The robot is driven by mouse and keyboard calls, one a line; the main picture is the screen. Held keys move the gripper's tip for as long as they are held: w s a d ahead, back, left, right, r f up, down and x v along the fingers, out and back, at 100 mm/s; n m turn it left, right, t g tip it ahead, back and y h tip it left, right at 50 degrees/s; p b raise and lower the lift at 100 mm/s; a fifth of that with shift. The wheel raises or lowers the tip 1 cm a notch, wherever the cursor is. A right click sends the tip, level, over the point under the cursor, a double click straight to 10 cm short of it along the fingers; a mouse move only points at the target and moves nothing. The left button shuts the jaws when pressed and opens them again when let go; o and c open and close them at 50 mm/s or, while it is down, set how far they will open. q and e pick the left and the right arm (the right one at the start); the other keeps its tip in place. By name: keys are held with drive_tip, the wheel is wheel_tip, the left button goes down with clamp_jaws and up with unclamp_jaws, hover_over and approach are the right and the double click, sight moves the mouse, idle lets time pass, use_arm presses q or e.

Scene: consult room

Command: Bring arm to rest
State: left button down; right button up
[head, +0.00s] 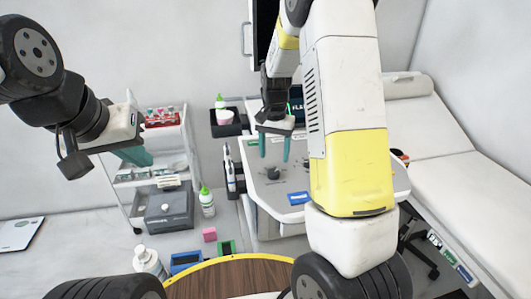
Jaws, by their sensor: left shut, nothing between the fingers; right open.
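My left arm comes in from the upper left. Its gripper (137,156) is held out in front of the trolley, its teal fingers together with nothing between them. My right arm, white and yellow, reaches in from the top right. Its gripper (274,148) points down with two teal fingers spread apart and nothing between them. It shows over the white desk (268,208); I cannot tell its height above the top.
A trolley (125,185) with red-topped items stands at the left, a grey box (170,212) and green-capped bottle (207,201) by it. A blue box (298,198) shows at the desk. A white exam couch (440,170) fills the right.

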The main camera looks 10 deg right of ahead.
drive_tip(key=shift+r, duration=0.5)
